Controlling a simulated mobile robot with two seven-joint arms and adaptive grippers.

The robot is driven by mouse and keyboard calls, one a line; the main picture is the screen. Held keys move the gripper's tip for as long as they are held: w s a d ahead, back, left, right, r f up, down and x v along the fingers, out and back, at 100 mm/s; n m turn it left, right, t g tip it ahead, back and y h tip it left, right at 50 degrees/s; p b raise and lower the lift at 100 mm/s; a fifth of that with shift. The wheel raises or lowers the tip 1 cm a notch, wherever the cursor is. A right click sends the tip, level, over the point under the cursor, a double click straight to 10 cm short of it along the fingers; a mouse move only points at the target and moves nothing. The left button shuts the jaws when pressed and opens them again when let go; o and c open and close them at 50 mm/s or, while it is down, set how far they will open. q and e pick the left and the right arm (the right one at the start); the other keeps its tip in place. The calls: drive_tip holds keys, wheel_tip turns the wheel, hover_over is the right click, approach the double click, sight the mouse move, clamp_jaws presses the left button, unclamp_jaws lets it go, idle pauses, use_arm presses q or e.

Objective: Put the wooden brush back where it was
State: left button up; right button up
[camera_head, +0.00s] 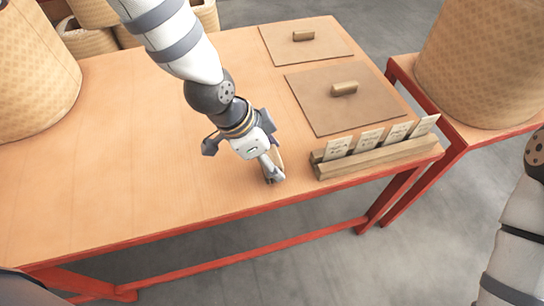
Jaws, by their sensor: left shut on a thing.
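My left gripper (272,172) points down at the front part of the table, just left of the wooden card rack. It is shut on a small tan wooden piece, which looks like the wooden brush (277,158). The fingers hide most of it, and I cannot tell whether it touches the table top. My right arm shows at the right edge, but its gripper is out of view.
The wooden table (130,150) has a red frame. A card rack (378,157) with several cards stands at its right front. Two brown mats (318,110) (285,48) each bear a wooden block. The table's middle left is clear.

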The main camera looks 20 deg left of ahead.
use_arm(q)
drive_tip(key=shift+f, duration=0.7)
drive_tip(key=shift+r, duration=0.15)
drive_tip(key=shift+c, duration=0.5)
use_arm(e)
drive_tip(key=shift+s+f, duration=0.15)
use_arm(q)
drive_tip(key=o, duration=1.2)
drive_tip(key=p+v, duration=0.2)
drive_tip(key=v, duration=1)
drive_tip(key=shift+p, duration=0.3)
use_arm(e)
drive_tip(key=shift+t, duration=0.6)
drive_tip(key=w+r, duration=0.3)
drive_tip(key=shift+w+r, duration=0.1)
drive_tip(key=shift+w, duration=0.05)
